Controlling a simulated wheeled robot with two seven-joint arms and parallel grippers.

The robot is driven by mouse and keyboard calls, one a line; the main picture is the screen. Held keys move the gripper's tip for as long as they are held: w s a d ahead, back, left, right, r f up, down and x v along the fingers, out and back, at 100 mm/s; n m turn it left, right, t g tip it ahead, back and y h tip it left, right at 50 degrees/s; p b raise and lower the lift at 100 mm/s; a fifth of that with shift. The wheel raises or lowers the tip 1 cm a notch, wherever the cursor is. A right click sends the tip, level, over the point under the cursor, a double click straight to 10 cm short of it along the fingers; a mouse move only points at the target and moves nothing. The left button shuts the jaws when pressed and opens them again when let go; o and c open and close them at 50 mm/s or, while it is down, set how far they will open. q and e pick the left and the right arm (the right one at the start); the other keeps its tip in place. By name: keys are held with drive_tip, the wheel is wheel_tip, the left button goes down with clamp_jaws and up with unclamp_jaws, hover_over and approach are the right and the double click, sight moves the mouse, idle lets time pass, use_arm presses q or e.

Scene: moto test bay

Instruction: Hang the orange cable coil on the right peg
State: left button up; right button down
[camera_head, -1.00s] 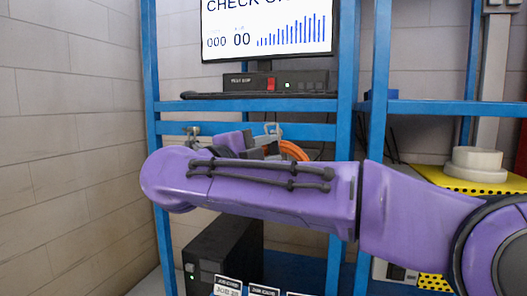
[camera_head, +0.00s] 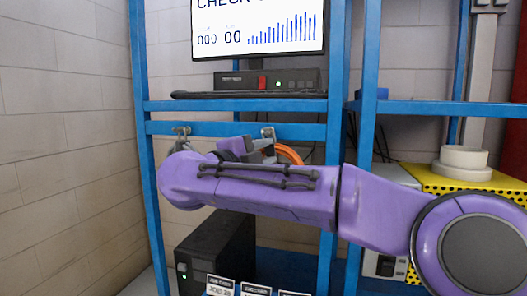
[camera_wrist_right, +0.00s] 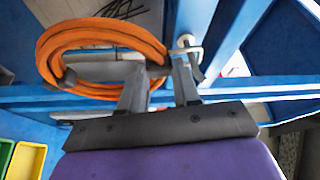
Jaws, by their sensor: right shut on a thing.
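The orange cable coil (camera_head: 290,153) shows behind my right arm in the head view, mostly hidden. In the right wrist view the coil (camera_wrist_right: 100,32) is a thick orange loop, left of the peg. My right gripper (camera_head: 260,148) is shut on the coil; its two dark fingers (camera_wrist_right: 160,72) are at the coil's right side. The right peg (camera_head: 268,133) is on the blue crossbar, just above the gripper. It shows as a metal hook (camera_wrist_right: 186,47) close beside the coil in the wrist view. I cannot tell if the coil is around it. My left gripper is not in view.
A second peg (camera_head: 182,133) is on the left of the crossbar (camera_head: 220,129). A shelf above bears a black unit (camera_head: 300,78) and a screen (camera_head: 260,25). Below stands a black box (camera_head: 215,250) by job cards. Blue uprights (camera_head: 334,70) flank the right side.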

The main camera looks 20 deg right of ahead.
idle(0.4)
drive_tip(key=c, duration=0.7)
unclamp_jaws()
drive_tip(key=shift+r, duration=0.1)
drive_tip(key=shift+c, duration=0.2)
